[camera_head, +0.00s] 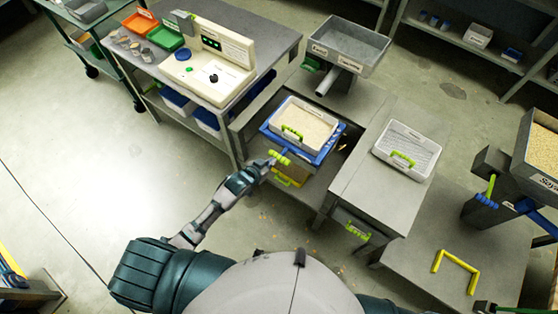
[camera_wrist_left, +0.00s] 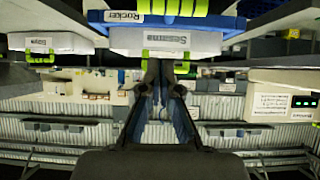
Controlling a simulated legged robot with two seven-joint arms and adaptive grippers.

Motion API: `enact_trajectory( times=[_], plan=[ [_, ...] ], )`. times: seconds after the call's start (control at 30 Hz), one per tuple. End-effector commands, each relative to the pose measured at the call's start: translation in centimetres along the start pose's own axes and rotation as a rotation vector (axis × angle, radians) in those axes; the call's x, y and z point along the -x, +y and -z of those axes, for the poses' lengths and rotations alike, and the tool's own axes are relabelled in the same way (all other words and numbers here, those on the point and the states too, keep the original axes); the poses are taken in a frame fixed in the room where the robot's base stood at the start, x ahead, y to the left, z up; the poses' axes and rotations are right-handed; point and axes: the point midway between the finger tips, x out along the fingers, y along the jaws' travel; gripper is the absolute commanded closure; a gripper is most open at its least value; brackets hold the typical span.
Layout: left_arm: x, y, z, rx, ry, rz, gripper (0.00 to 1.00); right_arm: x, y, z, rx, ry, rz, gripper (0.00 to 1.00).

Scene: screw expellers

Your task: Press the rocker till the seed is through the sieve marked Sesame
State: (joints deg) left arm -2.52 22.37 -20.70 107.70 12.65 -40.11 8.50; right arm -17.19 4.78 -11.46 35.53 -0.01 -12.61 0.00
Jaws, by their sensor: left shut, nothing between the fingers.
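The blue rocker (camera_head: 327,150) sits in a grey stand and carries the white sieve (camera_head: 276,122) with a green handle. Pale seed (camera_head: 305,121) covers the sieve's floor. In the wrist view the label Rocker shows on the blue rocker edge (camera_wrist_left: 205,20), and Sesame on the white sieve front (camera_wrist_left: 190,42) below it. My left gripper (camera_head: 268,164) is shut and empty, close to the rocker's yellow-green grip (camera_head: 280,157); I cannot tell whether they touch. In the wrist view its fingertips (camera_wrist_left: 164,72) come together under the Sesame front. My right gripper is not in view.
A second white sieve (camera_head: 409,148) rests on the grey table to the right. A grey hopper (camera_head: 346,46) stands behind the rocker. A cream control panel (camera_head: 211,70) stands on the left table. A bin of seed (camera_head: 543,150) is at the far right.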

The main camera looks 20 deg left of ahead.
Motion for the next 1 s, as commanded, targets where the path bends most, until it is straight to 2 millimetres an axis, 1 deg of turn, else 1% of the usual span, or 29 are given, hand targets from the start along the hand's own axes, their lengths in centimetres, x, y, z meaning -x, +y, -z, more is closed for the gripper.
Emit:
enact_trajectory(
  times=[0.03,0.2,0.27,0.4,0.6,1.0],
  plan=[
    [-1.3,0.1,0.0,0.001,0.0,0.0,1.0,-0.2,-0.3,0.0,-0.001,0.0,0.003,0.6],
    [-5.0,0.1,0.0,0.001,0.0,0.0,1.0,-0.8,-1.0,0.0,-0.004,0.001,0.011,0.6],
    [-6.1,0.1,-0.1,0.0,-0.001,0.0,1.0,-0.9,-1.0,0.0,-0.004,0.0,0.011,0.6],
    [-7.5,0.1,-1.8,0.001,-0.002,-0.001,1.0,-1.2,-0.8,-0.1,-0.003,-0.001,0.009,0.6],
    [-8.6,0.1,-2.8,0.0,-0.001,-0.001,1.0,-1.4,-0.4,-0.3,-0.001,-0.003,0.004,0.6],
    [-8.8,0.1,-3.1,0.0,-0.001,-0.001,1.0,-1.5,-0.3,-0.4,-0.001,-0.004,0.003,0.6]
  ],
)
